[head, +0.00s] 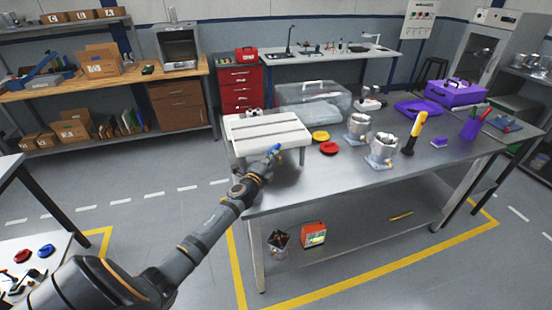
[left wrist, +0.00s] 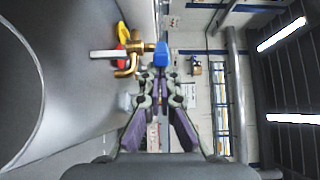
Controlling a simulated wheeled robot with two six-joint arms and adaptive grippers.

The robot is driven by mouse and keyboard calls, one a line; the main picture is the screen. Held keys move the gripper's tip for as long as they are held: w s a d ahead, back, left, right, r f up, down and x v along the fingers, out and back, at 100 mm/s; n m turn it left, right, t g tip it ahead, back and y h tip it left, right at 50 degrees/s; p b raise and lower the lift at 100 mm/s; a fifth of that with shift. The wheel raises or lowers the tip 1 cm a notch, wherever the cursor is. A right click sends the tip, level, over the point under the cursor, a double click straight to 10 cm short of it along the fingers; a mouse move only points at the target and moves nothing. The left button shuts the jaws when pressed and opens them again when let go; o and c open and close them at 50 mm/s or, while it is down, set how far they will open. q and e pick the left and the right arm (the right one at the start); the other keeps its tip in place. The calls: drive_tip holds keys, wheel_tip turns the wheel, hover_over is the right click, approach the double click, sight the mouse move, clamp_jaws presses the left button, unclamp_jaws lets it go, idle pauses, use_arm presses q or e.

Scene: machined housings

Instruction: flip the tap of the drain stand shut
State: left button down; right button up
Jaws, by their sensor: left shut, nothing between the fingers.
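The drain stand (head: 265,132) is a white, slatted rack at the left end of the steel table. Its tap has a blue handle (head: 276,148) at the stand's front edge. In the left wrist view the brass tap (left wrist: 131,52) shows with the blue handle (left wrist: 161,54) at its end, just beyond my fingertips. My left gripper (head: 267,158) is at the handle, shut and empty; in the left wrist view its fingertips (left wrist: 160,78) are very close to the blue handle, and I cannot tell if they touch. My right gripper is not in view.
A clear bin (head: 314,100) stands behind the stand. A yellow disc (head: 320,136) and a red disc (head: 329,148) lie right of it, then metal housings (head: 383,148) and a yellow-handled tool (head: 415,130). The floor in front of the table is clear.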

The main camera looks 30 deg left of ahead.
use_arm(q)
drive_tip(key=a+m+h, duration=0.1)
drive_tip(key=m+h, duration=0.1)
drive_tip(key=h, duration=0.1)
drive_tip(key=a+h, duration=0.1)
drive_tip(key=shift+s+a+m+b, duration=0.3)
drive_tip(key=shift+m+b, duration=0.1)
drive_tip(key=shift+w+a+r, duration=0.15)
drive_tip(key=shift+a+r, duration=0.05)
drive_tip(key=shift+a, duration=0.55)
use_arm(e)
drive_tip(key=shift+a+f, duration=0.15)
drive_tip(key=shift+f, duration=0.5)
use_arm(q)
drive_tip(key=shift+a+r, duration=0.1)
drive_tip(key=shift+r, duration=0.15)
